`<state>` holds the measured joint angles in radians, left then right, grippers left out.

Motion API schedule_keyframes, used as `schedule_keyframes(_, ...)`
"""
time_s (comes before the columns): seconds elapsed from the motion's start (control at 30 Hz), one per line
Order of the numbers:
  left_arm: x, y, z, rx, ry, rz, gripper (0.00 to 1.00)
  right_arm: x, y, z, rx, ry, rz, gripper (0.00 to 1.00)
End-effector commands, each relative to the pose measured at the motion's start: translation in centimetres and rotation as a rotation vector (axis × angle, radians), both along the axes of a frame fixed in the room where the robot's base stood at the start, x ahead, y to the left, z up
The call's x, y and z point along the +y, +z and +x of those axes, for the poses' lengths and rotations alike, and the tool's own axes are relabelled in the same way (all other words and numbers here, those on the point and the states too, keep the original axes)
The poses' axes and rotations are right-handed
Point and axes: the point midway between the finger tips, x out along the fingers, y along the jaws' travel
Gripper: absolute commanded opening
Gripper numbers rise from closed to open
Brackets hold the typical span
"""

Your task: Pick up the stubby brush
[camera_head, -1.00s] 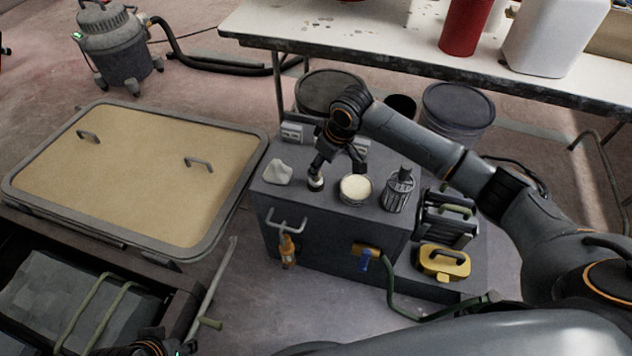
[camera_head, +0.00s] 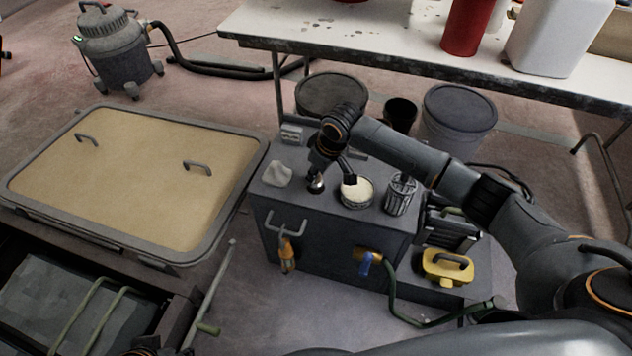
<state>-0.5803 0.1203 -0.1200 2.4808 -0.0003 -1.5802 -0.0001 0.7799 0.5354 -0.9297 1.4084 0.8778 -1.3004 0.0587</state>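A short, stubby item (camera_head: 316,186), which looks like the stubby brush, stands on top of the grey cabinet (camera_head: 335,245). It has a pale, shiny lower part; my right gripper hides its upper part. My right gripper (camera_head: 334,178) points down with its fingers spread. One finger is right over the stubby item and the other is beside the round tin (camera_head: 357,194). I cannot tell whether the finger touches the item. Only a bit of my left gripper (camera_head: 150,348) shows at the bottom edge, and its fingers cannot be made out.
A whitish lump (camera_head: 278,174) lies left of the item, and a wire-like holder (camera_head: 400,196) stands right of the tin. An orange-handled thing (camera_head: 287,256) hangs at the cabinet front. A yellow box (camera_head: 447,267) sits lower right. A framed tan panel (camera_head: 130,180) is at left.

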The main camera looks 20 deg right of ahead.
Motion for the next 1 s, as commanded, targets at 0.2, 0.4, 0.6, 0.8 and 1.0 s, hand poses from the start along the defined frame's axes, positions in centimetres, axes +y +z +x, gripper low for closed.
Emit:
schedule_keyframes(0.2,0.0,0.0,0.0,0.000,0.000,0.000,0.40,0.0,0.0,0.0,0.000,0.000,0.000,0.00)
schedule_keyframes(0.4,0.0,0.2,0.0,0.000,0.000,0.000,0.40,0.0,0.7,0.1,-0.001,-0.001,0.001,0.00)
schedule_keyframes(0.6,0.0,1.1,0.0,0.000,0.000,0.000,0.40,0.0,3.1,0.1,-0.002,-0.001,0.002,0.00)
schedule_keyframes(0.8,-0.1,2.0,0.3,-0.001,0.000,-0.001,0.40,0.7,6.4,-2.4,-0.001,0.003,0.002,0.00)
schedule_keyframes(1.0,-0.3,-4.1,1.5,0.038,-0.004,0.000,0.40,1.7,9.8,-5.5,0.002,0.005,0.001,0.00)
